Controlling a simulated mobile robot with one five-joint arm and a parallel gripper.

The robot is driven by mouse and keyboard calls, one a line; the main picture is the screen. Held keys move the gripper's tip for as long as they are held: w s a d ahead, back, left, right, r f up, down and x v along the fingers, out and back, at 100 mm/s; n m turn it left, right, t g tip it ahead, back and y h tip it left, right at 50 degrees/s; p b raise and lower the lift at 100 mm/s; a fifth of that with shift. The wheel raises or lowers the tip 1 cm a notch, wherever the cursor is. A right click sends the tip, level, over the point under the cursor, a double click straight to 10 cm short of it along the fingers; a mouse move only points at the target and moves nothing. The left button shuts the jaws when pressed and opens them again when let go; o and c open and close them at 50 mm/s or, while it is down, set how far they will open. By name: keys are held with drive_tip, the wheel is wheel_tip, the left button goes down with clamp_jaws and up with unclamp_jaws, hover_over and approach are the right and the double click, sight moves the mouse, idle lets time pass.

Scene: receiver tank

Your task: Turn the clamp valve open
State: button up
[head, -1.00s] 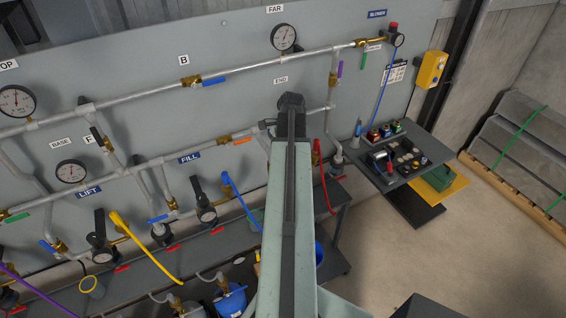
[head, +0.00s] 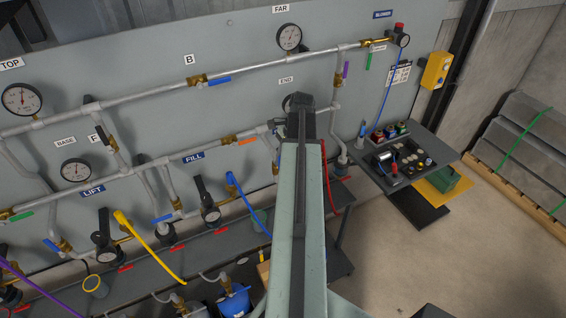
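No label that I can read says clamp, so I cannot tell which valve is the clamp valve. Along the pipes on the grey panel are a blue-handled valve (head: 218,81) on the upper line, an orange-handled valve (head: 237,142) on the middle line, and a purple-handled valve (head: 345,69) and a green-handled valve (head: 369,60) at the upper right. My arm reaches up the middle of the picture to its dark end (head: 299,104), in front of the panel just below the END label. My gripper's fingers are hidden or not distinct there, and the arm covers part of the pipework behind.
A bench (head: 200,250) runs below the panel. A dark side table (head: 412,155) with small parts stands right of my arm. Open floor (head: 420,250) lies at the lower right.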

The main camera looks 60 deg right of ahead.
drive_tip(key=shift+w+d+r+p, duration=0.1)
drive_tip(key=shift+r+p, duration=0.45)
drive_tip(key=p+v, duration=0.6)
drive_tip(key=v, duration=0.1)
drive_tip(key=shift+d+f, duration=0.1)
